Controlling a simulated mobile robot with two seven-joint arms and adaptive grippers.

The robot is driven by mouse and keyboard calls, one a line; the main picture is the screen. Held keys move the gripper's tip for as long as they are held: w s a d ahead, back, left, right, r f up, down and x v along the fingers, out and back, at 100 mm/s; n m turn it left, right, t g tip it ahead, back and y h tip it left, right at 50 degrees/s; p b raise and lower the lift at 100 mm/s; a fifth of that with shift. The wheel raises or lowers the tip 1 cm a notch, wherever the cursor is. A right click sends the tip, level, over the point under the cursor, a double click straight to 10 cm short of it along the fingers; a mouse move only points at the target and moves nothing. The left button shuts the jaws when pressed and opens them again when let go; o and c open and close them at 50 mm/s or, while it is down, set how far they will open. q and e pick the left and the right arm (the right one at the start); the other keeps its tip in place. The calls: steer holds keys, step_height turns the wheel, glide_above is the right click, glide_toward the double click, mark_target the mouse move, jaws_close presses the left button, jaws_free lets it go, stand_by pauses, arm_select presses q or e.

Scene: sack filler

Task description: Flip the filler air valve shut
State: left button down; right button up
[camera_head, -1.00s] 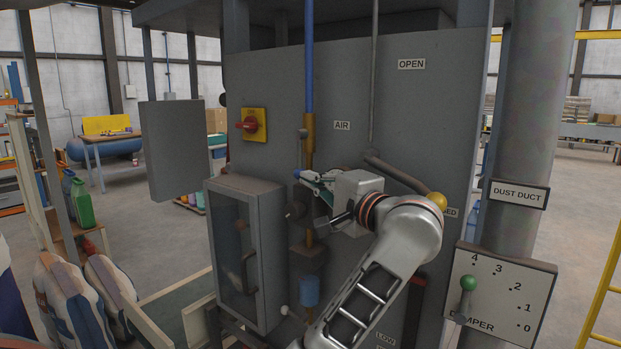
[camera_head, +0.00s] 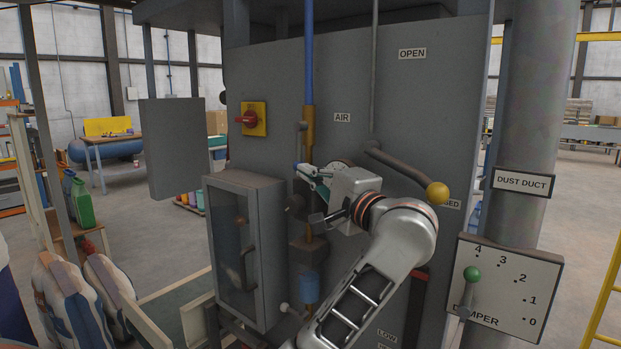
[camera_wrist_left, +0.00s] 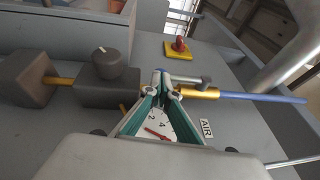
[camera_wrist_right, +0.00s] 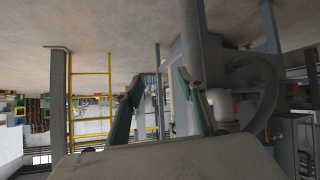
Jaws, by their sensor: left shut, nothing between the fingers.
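The air valve (camera_head: 308,129) is a brass body on the blue pipe beside the AIR label (camera_head: 342,118). Its thin grey lever (camera_head: 302,143) hangs down along the pipe. The valve body (camera_wrist_left: 198,93) and lever (camera_wrist_left: 185,79) also show in the left wrist view. My left gripper (camera_head: 299,168) is shut and empty, with its fingertips at the lever's lower end; I cannot tell whether they touch. It also shows in the left wrist view (camera_wrist_left: 168,84). My right gripper (camera_wrist_right: 160,77) shows only in the right wrist view, open and empty, away from the valve.
A dial gauge (camera_wrist_left: 158,126) with a red needle lies behind my left fingers. A red switch on a yellow plate (camera_head: 254,122) is left of the pipe. A glass-door cabinet (camera_head: 272,215) stands below left. A yellow-ball lever (camera_head: 437,193) and damper plate (camera_head: 535,275) are right.

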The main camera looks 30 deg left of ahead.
arm_select(q)
steer(key=a+y+b, duration=0.1)
steer(key=b, duration=0.1)
steer(key=f+m+b, duration=0.1)
steer(key=b, duration=0.1)
steer(key=shift+w+a+f+t+y, duration=0.15)
steer(key=shift+a+f+t+y, duration=0.1)
steer(key=shift+a+t+y, duration=0.15)
steer(key=shift+a+f+b, duration=0.1)
steer(key=shift+a+b, duration=0.15)
steer(key=shift+b, duration=0.5)
steer(key=shift+w+a+m+t+y+b, duration=0.1)
steer(key=shift+a+m+t+y+b, duration=0.3)
steer(key=shift+a+t+y+b, duration=0.3)
steer(key=shift+a+r, duration=0.15)
steer(key=shift+r, duration=0.05)
steer(key=shift+a+r+b, duration=0.3)
steer(key=shift+a+b, duration=0.05)
steer(key=shift+b, duration=0.05)
steer(key=shift+a+r, duration=0.1)
steer(key=shift+a, duration=0.35)
arm_select(e)
step_height(320, 180, down, 7)
steer(key=d, duration=0.1)
steer(key=shift+d, duration=0.25)
steer(key=shift+s, duration=0.1)
